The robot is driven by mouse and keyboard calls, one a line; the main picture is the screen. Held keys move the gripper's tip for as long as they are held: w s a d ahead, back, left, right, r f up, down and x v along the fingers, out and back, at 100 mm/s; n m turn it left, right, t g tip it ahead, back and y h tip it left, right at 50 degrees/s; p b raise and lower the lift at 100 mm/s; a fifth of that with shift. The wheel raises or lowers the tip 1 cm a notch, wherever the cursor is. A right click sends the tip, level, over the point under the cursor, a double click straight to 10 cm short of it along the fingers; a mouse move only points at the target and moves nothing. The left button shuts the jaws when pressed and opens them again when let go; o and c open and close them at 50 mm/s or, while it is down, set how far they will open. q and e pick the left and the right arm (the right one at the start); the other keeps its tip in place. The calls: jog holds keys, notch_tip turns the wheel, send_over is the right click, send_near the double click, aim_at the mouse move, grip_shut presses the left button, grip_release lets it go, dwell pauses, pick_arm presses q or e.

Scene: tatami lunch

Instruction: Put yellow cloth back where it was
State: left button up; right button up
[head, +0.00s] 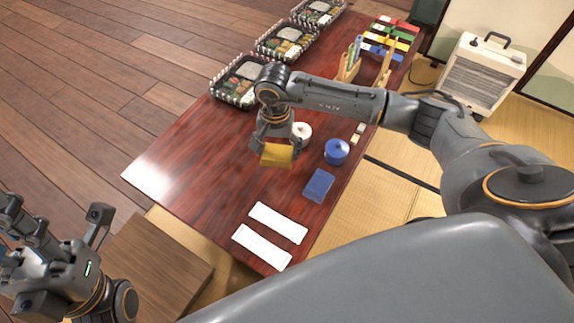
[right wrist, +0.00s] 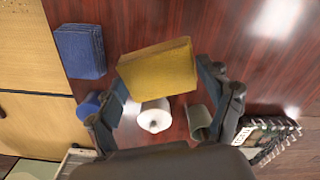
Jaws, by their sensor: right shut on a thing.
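The yellow cloth (head: 278,155) is a folded, block-like piece. My right gripper (head: 273,142) is shut on it and holds it over the middle of the dark red table (head: 190,165). In the right wrist view the cloth (right wrist: 158,75) sits between the two fingertips, with the table top beyond it. I cannot tell the exact height of the cloth above the table. A folded blue cloth (head: 319,185) lies on the table, to the right and nearer. My left gripper (head: 60,228) is at the lower left, away from the table top, with its fingers apart and empty.
A white roll (head: 302,132) and a blue pot (head: 336,151) stand close to the right gripper. A grey-green round thing (right wrist: 198,121) shows in the wrist view. Two white towels (head: 278,222) lie at the near end. Lunch boxes (head: 240,82) line the far left edge.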

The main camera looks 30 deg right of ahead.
aim_at(286, 153)
jog(key=d+f, duration=0.1)
jog(key=s+f, duration=0.1)
jog(key=f, duration=0.1)
jog(key=shift+s+d+b, duration=0.2)
jog(key=shift+d+b, duration=0.15)
jog(key=shift+d, duration=0.05)
notch_tip(286, 153, down, 3)
jog(key=shift+s+d+r+b, duration=0.1)
jog(key=shift+r+b, duration=0.05)
jog(key=shift+b, duration=0.65)
jog(key=shift+f, duration=0.2)
jog(key=shift+f, duration=0.15)
jog(key=o, duration=1.1)
jog(key=shift+c, duration=0.2)
